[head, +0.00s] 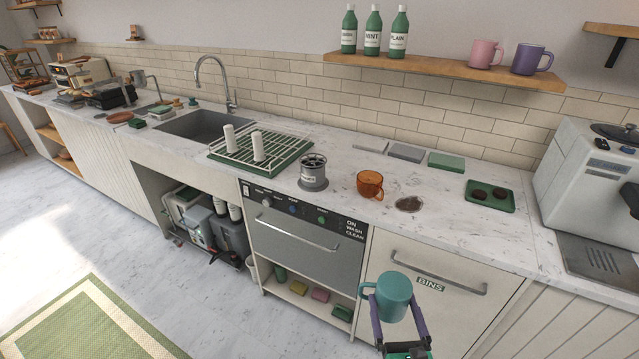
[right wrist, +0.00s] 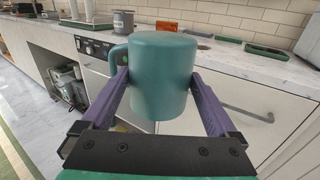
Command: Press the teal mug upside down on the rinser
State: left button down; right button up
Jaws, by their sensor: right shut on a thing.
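The teal mug (head: 394,297) is in my right gripper (head: 392,312), in front of the counter and over the BINS cabinet door. In the right wrist view the mug (right wrist: 162,78) has its closed base up, so it is upside down, with its handle to the left. The purple fingers of the right gripper (right wrist: 160,95) are shut on its sides. A grey cylinder with a spoked top and a label too small to read, which looks like the rinser (head: 313,174), stands on the counter, apart from the mug. It also shows in the right wrist view (right wrist: 123,21). My left gripper is out of view.
An amber glass mug (head: 370,184) stands right of the rinser, near the counter's front edge. A round dark opening (head: 409,204) lies further right. A green tray (head: 490,195) is at the right.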

jog(key=w, duration=0.4)
jog(key=shift+d+b, duration=0.2)
jog(key=shift+b, duration=0.1)
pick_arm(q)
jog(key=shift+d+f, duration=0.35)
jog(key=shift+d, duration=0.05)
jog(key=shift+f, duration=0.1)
pick_arm(e)
jog(key=shift+a, duration=0.1)
